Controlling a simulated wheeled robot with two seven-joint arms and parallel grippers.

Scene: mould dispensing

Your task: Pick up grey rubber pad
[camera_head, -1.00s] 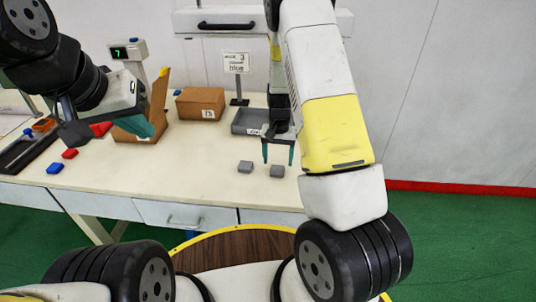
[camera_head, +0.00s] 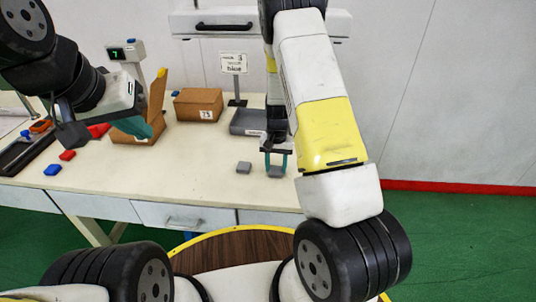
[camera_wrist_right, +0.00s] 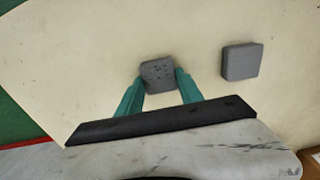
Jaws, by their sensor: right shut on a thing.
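One grey rubber pad (camera_wrist_right: 158,75) sits between the teal fingertips of my right gripper (camera_wrist_right: 160,84) in the right wrist view. The fingers are shut on it at the table top. In the head view the same pad (camera_head: 276,171) shows between the fingers of my right gripper (camera_head: 276,163). A second grey pad (camera_head: 244,167) lies just to its left on the table; it also shows in the right wrist view (camera_wrist_right: 241,61), apart from the gripper. My left gripper (camera_head: 140,130) hangs at the left near an open cardboard box; its fingers are partly hidden.
The table (camera_head: 190,175) has free room left of the pads. A grey tray (camera_head: 245,124), a closed cardboard box (camera_head: 199,104) and an open cardboard box (camera_head: 140,139) stand behind. Blue (camera_head: 53,169) and red (camera_head: 67,155) pieces lie at the left. A sign (camera_head: 234,63) stands behind the tray.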

